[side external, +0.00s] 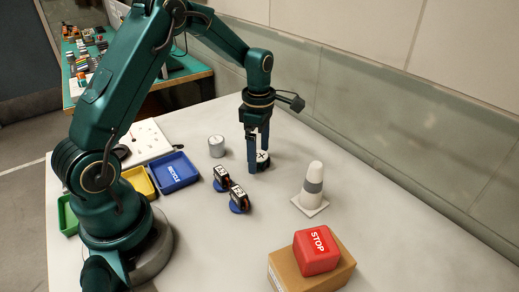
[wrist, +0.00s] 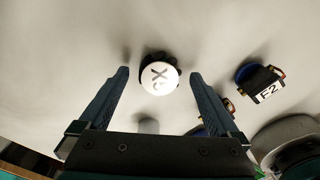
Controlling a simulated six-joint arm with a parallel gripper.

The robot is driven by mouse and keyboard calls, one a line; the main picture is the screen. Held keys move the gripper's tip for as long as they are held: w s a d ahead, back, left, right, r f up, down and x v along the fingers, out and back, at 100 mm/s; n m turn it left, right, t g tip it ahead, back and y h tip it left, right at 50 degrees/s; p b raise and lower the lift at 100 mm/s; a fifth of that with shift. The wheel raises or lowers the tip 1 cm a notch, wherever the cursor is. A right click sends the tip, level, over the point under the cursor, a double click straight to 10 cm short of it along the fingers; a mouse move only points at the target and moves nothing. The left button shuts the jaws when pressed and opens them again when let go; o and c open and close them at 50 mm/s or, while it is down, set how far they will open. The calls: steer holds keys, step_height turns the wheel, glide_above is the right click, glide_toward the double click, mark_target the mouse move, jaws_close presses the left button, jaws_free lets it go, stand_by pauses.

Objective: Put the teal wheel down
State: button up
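No clearly teal wheel shows in either view. A small round dark piece with a white cap marked with an X (side external: 263,156) is at my gripper (side external: 258,161) and appears to rest on the table. In the wrist view the same capped piece (wrist: 160,76) lies between the two fingertips of my gripper (wrist: 159,74). The fingers are spread, with a gap on both sides of the piece. In the side view the near finger partly hides it.
A grey cylinder (side external: 216,147) and two servos on blue discs (side external: 220,178) (side external: 238,198) stand left. Blue (side external: 190,176), yellow (side external: 138,180) and green (side external: 66,215) trays lie farther left. A cone (side external: 313,180) and a box (side external: 325,278) under a red STOP block (side external: 317,252) stand right.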

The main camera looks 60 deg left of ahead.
mark_target(259, 156)
steer(key=shift+r, duration=0.1)
step_height(259, 156, up, 11)
steer(key=s+d+r+m+t, duration=0.3)
steer(key=s+d+r+m, duration=0.35)
steer(key=m, duration=0.45)
steer(key=s+d+f+m+t, duration=0.2)
steer(key=s+m, duration=0.7)
steer(key=m, duration=0.5)
steer(key=shift+s+d+f+t, duration=0.3)
steer(key=shift+s+d+f, duration=0.1)
steer(key=shift+d+f, duration=0.4)
